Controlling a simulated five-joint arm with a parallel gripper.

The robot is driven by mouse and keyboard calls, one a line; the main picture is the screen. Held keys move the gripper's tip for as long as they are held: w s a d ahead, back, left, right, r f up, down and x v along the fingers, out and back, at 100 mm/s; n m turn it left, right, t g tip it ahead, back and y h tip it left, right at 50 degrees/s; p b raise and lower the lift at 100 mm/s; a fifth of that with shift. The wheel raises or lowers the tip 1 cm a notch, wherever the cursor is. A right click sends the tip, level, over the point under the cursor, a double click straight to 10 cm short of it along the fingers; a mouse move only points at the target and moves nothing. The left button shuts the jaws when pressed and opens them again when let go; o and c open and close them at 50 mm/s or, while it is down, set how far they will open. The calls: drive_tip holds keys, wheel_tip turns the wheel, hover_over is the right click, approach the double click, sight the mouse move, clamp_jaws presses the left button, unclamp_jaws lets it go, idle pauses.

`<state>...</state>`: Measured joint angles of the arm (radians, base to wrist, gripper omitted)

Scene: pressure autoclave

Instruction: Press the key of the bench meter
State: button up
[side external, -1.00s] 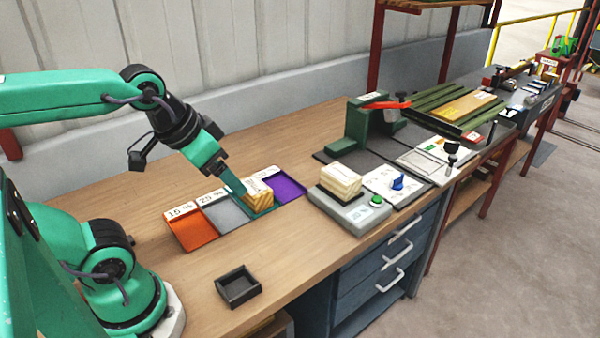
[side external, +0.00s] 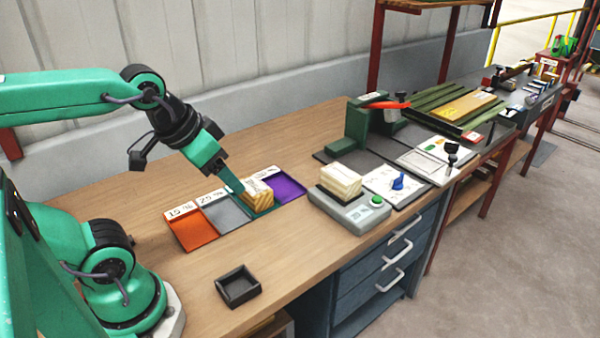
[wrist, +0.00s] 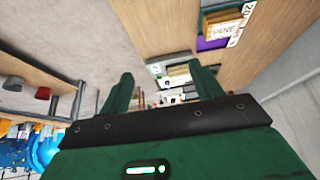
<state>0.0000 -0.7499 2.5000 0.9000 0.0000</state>
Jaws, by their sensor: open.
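The bench meter (side external: 362,216) is a pale grey box near the bench's front edge in the side view. Its green round key (side external: 377,199) sits on the right of its top, beside a small display. A pale wood block (side external: 341,180) rests on its black plate. In the wrist view the meter (wrist: 158,70) shows small and partly hidden, beyond my fingers. My gripper (side external: 238,186) is open, left of the meter, beside a striped wood block (side external: 259,196) in the side view. The wrist view shows nothing held between the spread fingers (wrist: 162,80).
Labelled trays, including an orange one (side external: 194,232), a grey one (side external: 226,215) and a purple one (side external: 288,188), lie left of the meter. A small black box (side external: 238,287) sits near the front edge. A green press with a red lever (side external: 384,105) stands behind the meter.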

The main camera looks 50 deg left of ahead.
clamp_jaws()
idle(1.4)
